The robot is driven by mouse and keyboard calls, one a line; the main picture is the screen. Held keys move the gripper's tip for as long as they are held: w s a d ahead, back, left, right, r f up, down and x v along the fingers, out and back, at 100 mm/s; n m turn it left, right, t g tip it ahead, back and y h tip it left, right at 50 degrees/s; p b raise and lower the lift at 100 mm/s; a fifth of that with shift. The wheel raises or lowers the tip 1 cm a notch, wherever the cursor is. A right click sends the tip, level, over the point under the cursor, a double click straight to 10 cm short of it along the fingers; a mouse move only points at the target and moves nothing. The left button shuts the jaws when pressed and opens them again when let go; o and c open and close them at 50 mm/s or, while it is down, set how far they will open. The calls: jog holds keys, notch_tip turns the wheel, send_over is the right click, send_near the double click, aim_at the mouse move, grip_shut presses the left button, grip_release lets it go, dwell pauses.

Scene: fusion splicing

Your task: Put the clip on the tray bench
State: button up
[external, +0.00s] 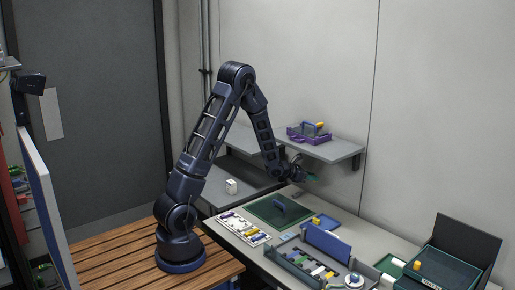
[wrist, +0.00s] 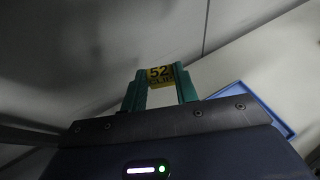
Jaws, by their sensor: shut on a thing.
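My gripper (external: 311,177) hangs above the back of the light grey bench (external: 375,236), near the wall and below the shelf's front edge. In the wrist view, the green fingers of my gripper (wrist: 160,82) are shut on the clip (wrist: 160,74), a yellow piece marked "52 CLIP" between their tips. The clip is too small to make out in the external view. The light grey bench bears several trays; a blue tray (external: 326,221) lies on it below and right of my gripper. This blue tray's rim also shows in the wrist view (wrist: 265,108).
A shelf (external: 335,151) on the wall holds a purple case (external: 308,132). A green mat (external: 265,209), a white rack (external: 240,229) and a dark tray with a raised blue lid (external: 326,242) crowd the bench. A dark open case (external: 465,250) stands at right.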

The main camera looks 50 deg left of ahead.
jog(key=a, duration=0.1)
jog(key=w+a+y, duration=0.1)
jog(key=shift+a+f+n, duration=0.15)
jog(key=shift+a+n, duration=0.2)
jog(key=shift+n, duration=0.05)
notch_tip(320, 180, up, 10)
jog(key=m+g+h, duration=0.9)
jog(key=m+g, duration=0.4)
jog(key=m, duration=0.2)
send_over(299, 258)
notch_tip(299, 258, down, 19)
jog(key=shift+w+f, duration=0.1)
jog(key=shift+w, duration=0.05)
jog(key=shift+f, duration=0.55)
